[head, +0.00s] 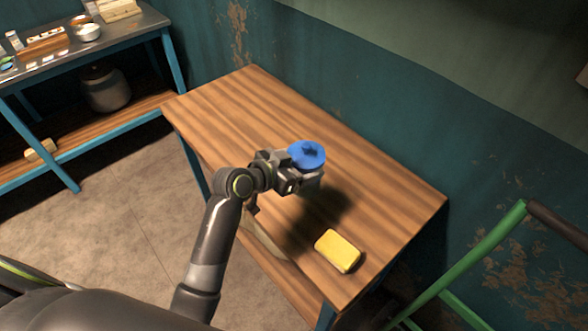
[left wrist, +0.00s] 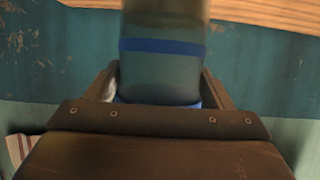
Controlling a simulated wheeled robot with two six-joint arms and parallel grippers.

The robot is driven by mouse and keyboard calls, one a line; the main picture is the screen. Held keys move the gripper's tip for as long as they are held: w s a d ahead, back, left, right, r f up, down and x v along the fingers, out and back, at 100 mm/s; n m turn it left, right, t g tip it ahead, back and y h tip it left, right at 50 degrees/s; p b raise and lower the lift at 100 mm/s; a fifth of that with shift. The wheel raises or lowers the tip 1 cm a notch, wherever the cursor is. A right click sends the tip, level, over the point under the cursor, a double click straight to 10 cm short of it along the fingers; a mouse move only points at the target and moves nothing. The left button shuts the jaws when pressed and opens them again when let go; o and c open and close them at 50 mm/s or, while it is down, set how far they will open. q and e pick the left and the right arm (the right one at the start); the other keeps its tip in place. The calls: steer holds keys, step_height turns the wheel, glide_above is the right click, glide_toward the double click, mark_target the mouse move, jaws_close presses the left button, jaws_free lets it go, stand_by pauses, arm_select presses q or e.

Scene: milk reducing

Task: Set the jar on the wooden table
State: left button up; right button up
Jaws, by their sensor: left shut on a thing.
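The jar shows its round blue lid (head: 307,154) in the head view, above the middle of the wooden table (head: 235,105). My left gripper (head: 300,178) is shut around the jar's side and hides much of its body. In the left wrist view the clear bluish jar (left wrist: 163,72) with a blue band sits between the two fingers of the left gripper (left wrist: 158,88). A dark shadow lies on the tabletop below, and the jar appears held above the wood. My right gripper is in neither view.
A yellow block (head: 338,251) lies near the table's front right corner. A blue-framed shelf (head: 125,120) with bowls, small items and a large pot (head: 104,88) stands at the left. A green metal frame (head: 470,258) is at the right. The table's far left part is clear.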

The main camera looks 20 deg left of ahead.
arm_select(q)
steer(key=shift+f, duration=0.8)
step_height(320, 180, down, 3)
steer(key=shift+f, duration=0.2)
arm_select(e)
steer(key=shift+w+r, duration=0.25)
arm_select(q)
steer(key=shift+f, duration=0.1)
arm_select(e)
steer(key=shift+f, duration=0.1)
arm_select(q)
steer(key=o, duration=1)
steer(key=shift+f, duration=0.15)
steer(key=o, duration=0.4)
steer(key=shift+o, duration=0.2)
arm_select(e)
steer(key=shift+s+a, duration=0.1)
